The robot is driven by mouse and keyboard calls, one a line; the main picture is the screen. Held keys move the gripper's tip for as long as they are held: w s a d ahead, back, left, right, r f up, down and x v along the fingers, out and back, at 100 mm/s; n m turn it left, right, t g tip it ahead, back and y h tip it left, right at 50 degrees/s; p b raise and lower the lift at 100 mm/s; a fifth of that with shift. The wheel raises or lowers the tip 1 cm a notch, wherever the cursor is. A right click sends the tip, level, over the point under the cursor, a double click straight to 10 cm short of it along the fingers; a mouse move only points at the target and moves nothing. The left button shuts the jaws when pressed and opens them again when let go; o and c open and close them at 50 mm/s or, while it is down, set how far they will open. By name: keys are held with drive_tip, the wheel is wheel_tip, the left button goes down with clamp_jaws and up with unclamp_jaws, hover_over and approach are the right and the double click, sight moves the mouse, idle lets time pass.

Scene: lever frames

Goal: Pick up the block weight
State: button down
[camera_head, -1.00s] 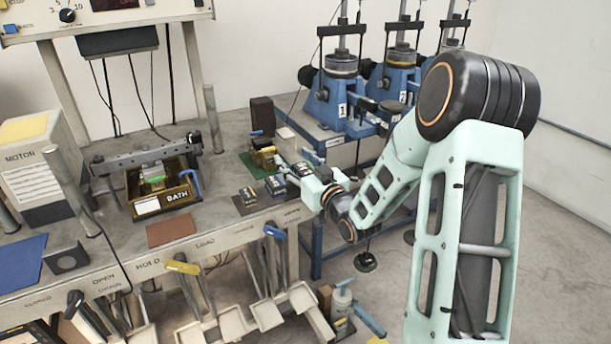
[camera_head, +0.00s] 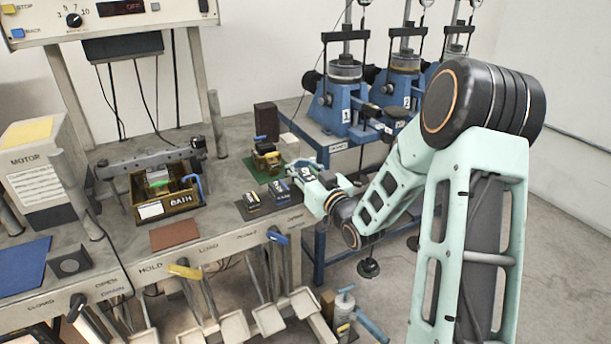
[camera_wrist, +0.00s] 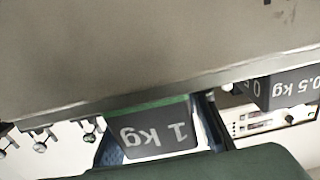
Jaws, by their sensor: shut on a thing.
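My gripper (camera_head: 305,171) is at the right end of the bench, beside two small dark block weights. In the wrist view, a dark grey block weight marked 1 kg (camera_wrist: 155,133) sits between the fingers, and the gripper is shut on it. Its lettering appears upside down. Another block weight, marked 0.5 kg (camera_wrist: 293,88), stands at the right of that view, apart from the held one. In the head view, a dark block (camera_head: 253,203) and a bluish block (camera_head: 280,191) rest near the bench's front edge. The held block is mostly hidden there by the gripper.
A green mat (camera_head: 257,174) with a small brass-coloured device (camera_head: 266,156) lies behind the weights. A bath box (camera_head: 165,205) stands to the left. Blue lever frames (camera_head: 340,100) stand behind my arm. Levers with white pans (camera_head: 268,320) hang below the bench front.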

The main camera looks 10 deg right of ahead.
drive_tip(key=shift+r, duration=0.3)
